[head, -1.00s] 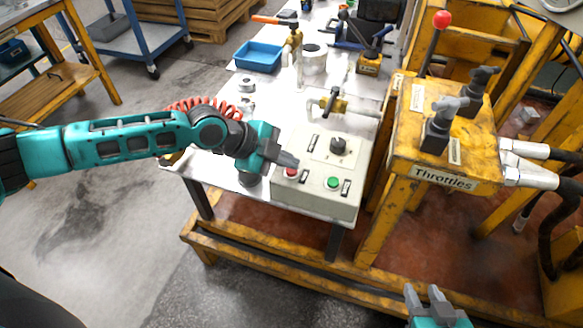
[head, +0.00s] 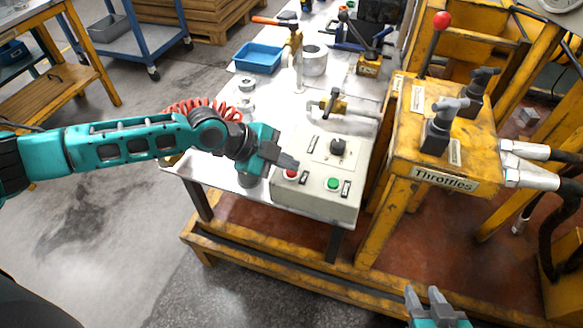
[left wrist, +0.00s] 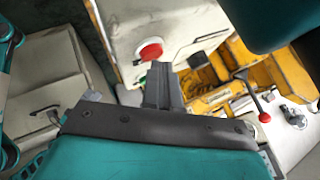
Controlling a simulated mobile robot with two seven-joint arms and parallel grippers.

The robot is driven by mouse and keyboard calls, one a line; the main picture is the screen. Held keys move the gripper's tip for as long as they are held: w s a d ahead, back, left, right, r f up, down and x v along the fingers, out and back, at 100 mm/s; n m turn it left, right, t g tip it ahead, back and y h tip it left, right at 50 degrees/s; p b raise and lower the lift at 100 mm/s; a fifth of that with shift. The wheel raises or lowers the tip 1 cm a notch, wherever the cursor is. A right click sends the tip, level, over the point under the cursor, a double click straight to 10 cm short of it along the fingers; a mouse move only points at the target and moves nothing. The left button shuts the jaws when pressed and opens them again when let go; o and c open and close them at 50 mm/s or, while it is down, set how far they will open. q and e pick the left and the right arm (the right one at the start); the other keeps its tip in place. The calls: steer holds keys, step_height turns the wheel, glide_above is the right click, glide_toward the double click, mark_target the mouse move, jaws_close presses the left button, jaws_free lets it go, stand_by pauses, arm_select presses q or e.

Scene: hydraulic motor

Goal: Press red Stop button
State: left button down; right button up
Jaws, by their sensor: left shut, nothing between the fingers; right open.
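The red Stop button (head: 291,174) is on the top face of a pale control box (head: 318,200), at its left side. It also shows as a red disc with a white rim in the left wrist view (left wrist: 150,51). My left gripper (head: 295,163) is shut and empty. In the head view its fingertips are right beside the button and slightly cover its upper edge. In the left wrist view the fingertips (left wrist: 160,68) are just below the disc. I cannot tell whether they touch it. My right gripper (head: 426,291) is open and empty at the bottom edge.
A green button (head: 333,183) and a black knob (head: 337,147) are on the same box. A yellow Throttles stand (head: 445,160) with levers is close on the right. A white table (head: 215,180) holds a blue tray (head: 258,57), tools and a red coiled hose (head: 195,108).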

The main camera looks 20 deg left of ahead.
mark_target(287, 172)
arm_select(q)
steer(key=shift+r+p, duration=0.3)
steer(key=shift+r, duration=0.3)
step_height(287, 172, up, 5)
steer(key=p, duration=0.4)
steer(key=shift+r, duration=0.1)
stand_by(0.5)
